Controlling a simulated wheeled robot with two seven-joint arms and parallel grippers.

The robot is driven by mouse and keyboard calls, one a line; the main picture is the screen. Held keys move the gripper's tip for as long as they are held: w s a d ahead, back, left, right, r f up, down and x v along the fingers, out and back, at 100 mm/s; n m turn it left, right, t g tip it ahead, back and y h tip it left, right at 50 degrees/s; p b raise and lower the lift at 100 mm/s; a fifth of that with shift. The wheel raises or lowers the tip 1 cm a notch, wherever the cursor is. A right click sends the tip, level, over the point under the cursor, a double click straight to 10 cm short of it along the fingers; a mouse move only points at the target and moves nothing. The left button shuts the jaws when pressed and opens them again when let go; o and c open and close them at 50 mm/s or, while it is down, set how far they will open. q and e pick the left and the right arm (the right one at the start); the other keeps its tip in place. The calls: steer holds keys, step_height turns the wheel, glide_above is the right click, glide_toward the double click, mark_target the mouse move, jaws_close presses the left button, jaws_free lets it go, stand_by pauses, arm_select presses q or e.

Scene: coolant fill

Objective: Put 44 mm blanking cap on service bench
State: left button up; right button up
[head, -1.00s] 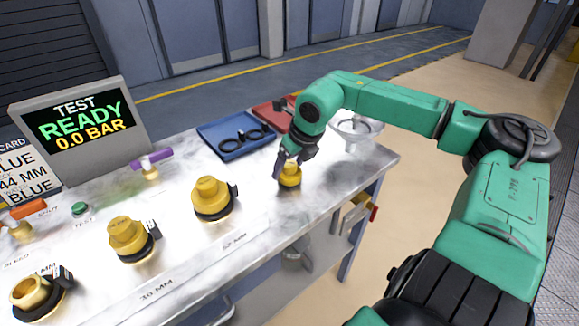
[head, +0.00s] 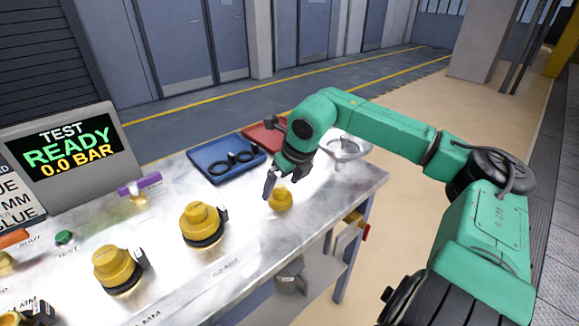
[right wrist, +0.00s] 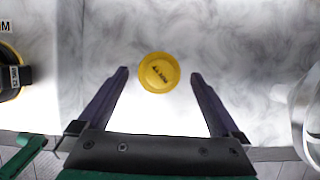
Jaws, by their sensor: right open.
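A small yellow blanking cap (head: 281,199) sits on the service bench (head: 240,259), near its front edge and right of the yellow ports. In the right wrist view the cap (right wrist: 159,72) lies face up with dark lettering too small to read surely. It is centred between and just beyond the fingertips. My right gripper (head: 279,184) is open and empty, right above the cap and apart from it. Its two fingers also show in the right wrist view (right wrist: 159,74). My left gripper is not in view.
Two yellow capped ports (head: 203,223) (head: 118,268) stand left of the cap. A blue tray (head: 227,173) with black rings, a red tray (head: 262,136) and a funnel (head: 345,149) are behind. A test screen (head: 72,151) stands at the left. The bench around the cap is clear.

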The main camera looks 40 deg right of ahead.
steer(key=b+v, duration=0.1)
steer(key=v, duration=0.8)
steer(key=shift+r, duration=0.2)
steer(key=shift+r, duration=0.1)
